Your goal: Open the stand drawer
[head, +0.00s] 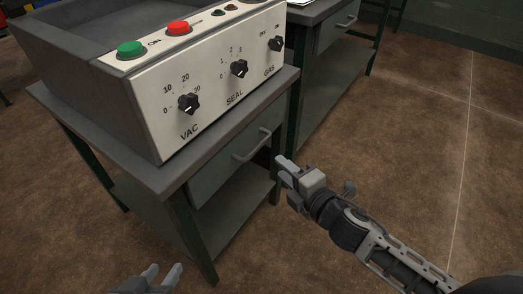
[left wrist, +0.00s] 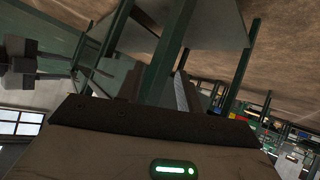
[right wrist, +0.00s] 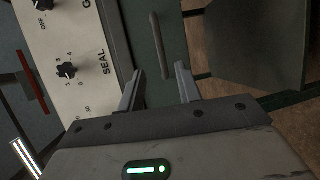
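The stand drawer (head: 225,168) is a green-grey front under the stand's top, below the control panel, and looks shut. Its grey bar handle (head: 252,146) is fixed across the front. In the right wrist view the handle (right wrist: 160,45) lies ahead of my right gripper (right wrist: 160,82), roughly lined up with the gap between the fingers and not between them. My right gripper (head: 283,170) is open and empty, to the right of the handle in the head view. My left gripper (head: 162,274) is open and empty, low in front of the stand.
A machine with a white panel (head: 205,85), knobs and red and green buttons sits on the stand. The stand has a lower shelf (head: 235,205) and green legs (head: 195,235). A second bench with a drawer (head: 335,30) stands behind. The brown floor (head: 420,140) at right is clear.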

